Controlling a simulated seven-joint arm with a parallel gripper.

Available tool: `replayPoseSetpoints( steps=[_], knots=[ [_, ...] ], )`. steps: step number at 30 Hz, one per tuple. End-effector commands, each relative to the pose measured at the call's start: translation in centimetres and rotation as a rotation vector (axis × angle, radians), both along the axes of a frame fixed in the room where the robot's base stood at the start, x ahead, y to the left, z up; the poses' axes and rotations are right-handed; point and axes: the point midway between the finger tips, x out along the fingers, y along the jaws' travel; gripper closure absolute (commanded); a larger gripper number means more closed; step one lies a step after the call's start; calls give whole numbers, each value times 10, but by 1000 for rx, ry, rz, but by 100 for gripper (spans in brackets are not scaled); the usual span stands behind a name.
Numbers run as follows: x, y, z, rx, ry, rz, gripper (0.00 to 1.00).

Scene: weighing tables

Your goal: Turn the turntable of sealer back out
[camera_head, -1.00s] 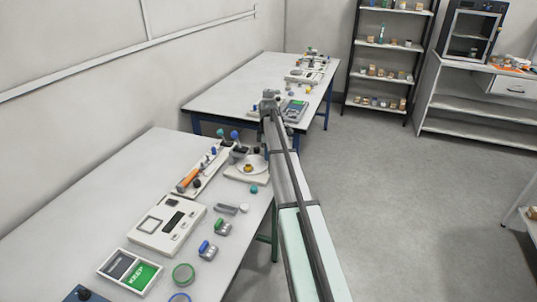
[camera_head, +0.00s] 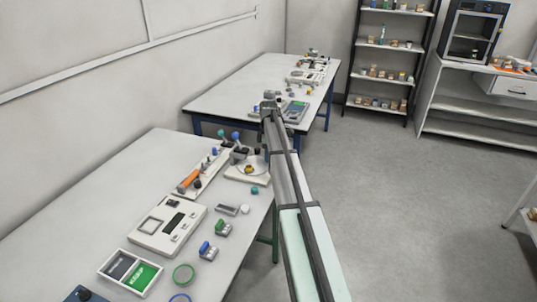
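The sealer appears to be the pale-based device (camera_head: 237,174) near the right edge of the near table. A pale round plate, which looks like its turntable (camera_head: 258,166), lies on it with a small brass-coloured piece (camera_head: 249,168) on top. A dark grey part (camera_head: 238,155) stands behind the plate on the left. My arm reaches forward past the right side of the sealer, and its far end (camera_head: 270,103) shows above and beyond it. The fingers of my gripper cannot be made out, so whether they are open or touching anything is unclear.
On the near table are a tray with an orange-handled tool (camera_head: 188,181), a white instrument (camera_head: 150,226), a green-and-grey tray (camera_head: 143,276), small clamps and rings. A far table (camera_head: 225,100) holds more devices. Shelves stand at the back. The floor at right is clear.

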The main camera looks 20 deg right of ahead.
Motion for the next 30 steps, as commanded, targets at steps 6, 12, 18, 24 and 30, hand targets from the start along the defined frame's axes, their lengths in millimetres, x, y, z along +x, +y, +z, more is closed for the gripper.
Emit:
replayPoseSetpoints(
  steps=[6, 12, 18, 24, 30],
  knots=[
    [0, 0, 4, 0, 0, -1, 54],
    [0, 0, 29, 0, -1, -1, 54],
    [1, -1, 69, -1, -2, 0, 54],
    [1, 0, 105, -1, -2, 0, 54],
    [0, 0, 129, 0, -1, 0, 54]
  ],
)
